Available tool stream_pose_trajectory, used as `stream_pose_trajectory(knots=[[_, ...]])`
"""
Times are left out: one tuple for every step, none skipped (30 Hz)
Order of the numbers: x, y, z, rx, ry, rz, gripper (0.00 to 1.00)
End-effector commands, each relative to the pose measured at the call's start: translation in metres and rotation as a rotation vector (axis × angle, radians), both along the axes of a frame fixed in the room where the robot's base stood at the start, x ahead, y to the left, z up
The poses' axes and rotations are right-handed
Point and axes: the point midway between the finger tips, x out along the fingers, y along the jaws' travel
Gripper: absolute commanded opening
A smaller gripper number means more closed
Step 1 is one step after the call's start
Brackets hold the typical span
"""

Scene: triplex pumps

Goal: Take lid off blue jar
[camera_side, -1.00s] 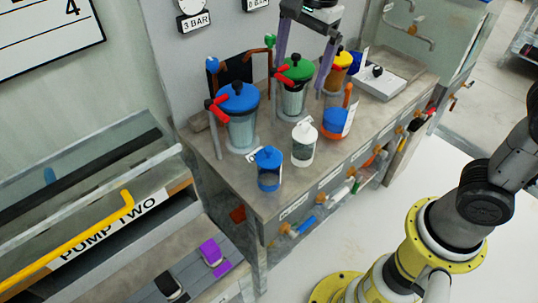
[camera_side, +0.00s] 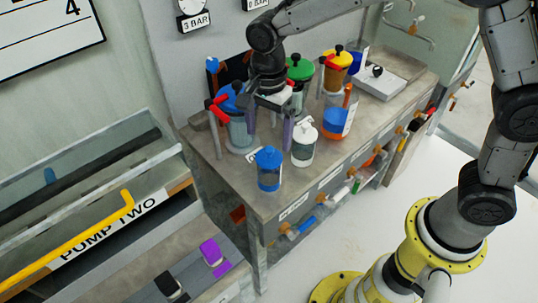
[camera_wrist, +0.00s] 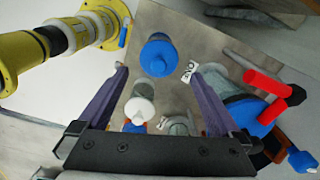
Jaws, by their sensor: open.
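The small blue jar (camera_side: 268,178) stands upright at the front left corner of the bench, with its blue knobbed lid (camera_side: 267,156) on. In the wrist view the lid (camera_wrist: 159,56) lies just beyond and between my fingertips. My gripper (camera_side: 269,138) is open and empty, pointing down over the bench behind the jar, between the big blue-lidded canister and the white jar. Its purple fingers (camera_wrist: 161,72) spread on either side of the jar in the wrist view. They look apart from the lid. My wrist hides part of the canisters behind.
A white jar (camera_side: 304,150) stands close to the right of the blue jar. The blue-lidded canister (camera_side: 238,132) with red handles is behind left. Green-lidded (camera_side: 300,70) and yellow-lidded (camera_side: 337,62) canisters and an orange-and-blue container (camera_side: 335,122) stand farther right. The bench edge is close in front.

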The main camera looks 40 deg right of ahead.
Motion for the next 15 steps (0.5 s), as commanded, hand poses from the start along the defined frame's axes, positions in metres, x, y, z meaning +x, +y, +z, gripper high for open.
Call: stream_pose_trajectory(knots=[[-0.001, 0.000, -0.004, -0.001, 0.002, 0.000, 1.00], [-0.001, 0.000, -0.007, -0.001, 0.003, 0.000, 1.00], [-0.001, 0.000, -0.012, -0.002, 0.005, 0.000, 1.00], [-0.002, 0.000, -0.016, -0.002, 0.004, 0.000, 1.00], [-0.002, 0.000, -0.021, -0.002, 0.005, 0.000, 1.00], [-0.003, 0.000, -0.028, -0.002, 0.005, 0.000, 1.00], [-0.003, 0.000, -0.032, -0.003, 0.006, 0.000, 1.00], [-0.003, 0.000, -0.036, -0.002, 0.005, 0.000, 1.00], [-0.002, 0.000, -0.041, -0.002, 0.004, 0.000, 1.00], [-0.002, 0.000, -0.044, -0.002, 0.004, 0.000, 1.00], [-0.002, 0.000, -0.047, -0.001, 0.003, 0.000, 1.00], [-0.002, 0.000, -0.049, -0.001, 0.002, 0.000, 1.00], [-0.002, 0.000, -0.051, -0.001, 0.002, 0.000, 1.00], [-0.002, 0.000, -0.052, -0.001, 0.002, 0.000, 1.00], [-0.002, 0.000, -0.052, 0.000, 0.001, 0.000, 1.00]])
